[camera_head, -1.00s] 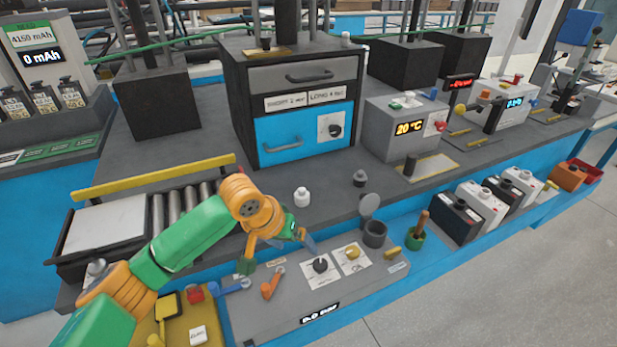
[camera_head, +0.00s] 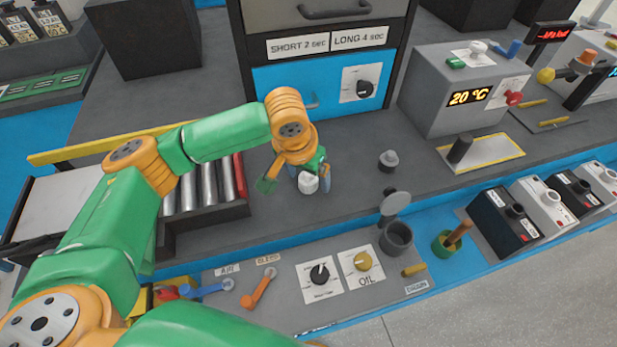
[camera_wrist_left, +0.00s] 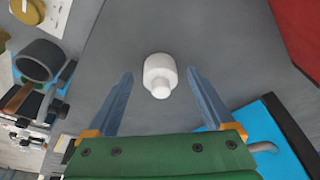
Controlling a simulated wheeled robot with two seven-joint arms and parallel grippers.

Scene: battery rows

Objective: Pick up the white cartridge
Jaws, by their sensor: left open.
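The white cartridge (camera_head: 308,183) stands on the grey bench top, in front of the blue drawer of the cabinet. It is a small white cylinder with a narrower knob end, and it also shows in the left wrist view (camera_wrist_left: 160,75). My left gripper (camera_head: 309,180) is right at the cartridge in the head view and partly covers it. In the left wrist view the open fingers (camera_wrist_left: 158,85) stand one on each side of the cartridge, with a clear gap to both. Nothing is held. My right gripper is not in view.
A dark grey cartridge (camera_head: 388,161) stands to the right. A grey cup with a raised lid (camera_head: 396,238) and a green pot (camera_head: 446,243) are at the bench's front. The roller conveyor (camera_head: 208,186) lies left. The cabinet (camera_head: 300,92) stands close behind.

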